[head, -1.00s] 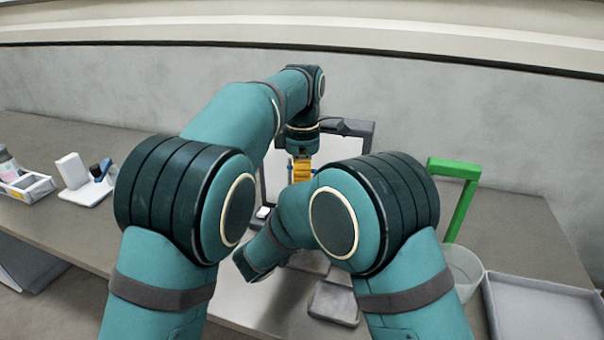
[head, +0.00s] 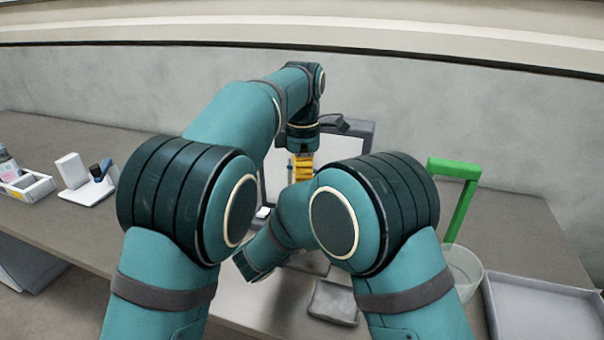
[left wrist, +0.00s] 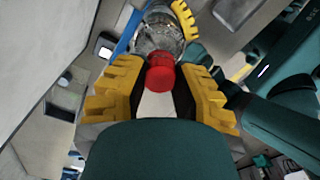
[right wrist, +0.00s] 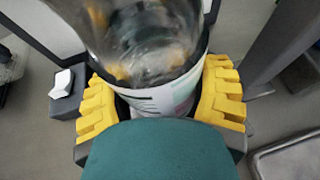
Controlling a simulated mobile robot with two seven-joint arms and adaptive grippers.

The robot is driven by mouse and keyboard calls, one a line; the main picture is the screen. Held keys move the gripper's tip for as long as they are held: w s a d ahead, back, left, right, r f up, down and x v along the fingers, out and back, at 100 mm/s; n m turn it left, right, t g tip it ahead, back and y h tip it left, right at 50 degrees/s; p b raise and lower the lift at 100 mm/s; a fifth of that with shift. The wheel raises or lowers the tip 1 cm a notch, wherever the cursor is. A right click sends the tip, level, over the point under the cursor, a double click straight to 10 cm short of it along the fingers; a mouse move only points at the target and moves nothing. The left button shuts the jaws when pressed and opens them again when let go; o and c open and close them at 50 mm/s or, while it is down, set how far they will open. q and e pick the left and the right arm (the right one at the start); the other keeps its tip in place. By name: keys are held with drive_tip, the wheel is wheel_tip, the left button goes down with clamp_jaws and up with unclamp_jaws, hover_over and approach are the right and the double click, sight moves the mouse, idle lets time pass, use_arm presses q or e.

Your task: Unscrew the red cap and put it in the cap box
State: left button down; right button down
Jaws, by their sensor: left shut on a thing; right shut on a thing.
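The red cap (left wrist: 160,73) sits at the neck of a clear bottle (left wrist: 158,34) in the left wrist view; I cannot tell how tightly it is seated. My left gripper (left wrist: 160,80) is shut on the cap, a yellow finger on either side. My left gripper's yellow fingers (head: 303,166) also show in the head view, where my arms hide the bottle. My right gripper (right wrist: 160,88) is shut around the bottle's body (right wrist: 165,98), which has a pale label. I cannot tell which container is the cap box.
A small grey tray (head: 333,303) lies near the front edge. A clear bin (head: 462,272) and a large grey tray (head: 540,306) stand at the right, by a green post (head: 462,200). A dark-framed panel (head: 358,145) stands behind my grippers. Small items (head: 90,183) sit far left.

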use_arm(q)
drive_tip(key=shift+r, duration=0.8)
drive_tip(key=shift+r, duration=2)
use_arm(e)
unclamp_jaws()
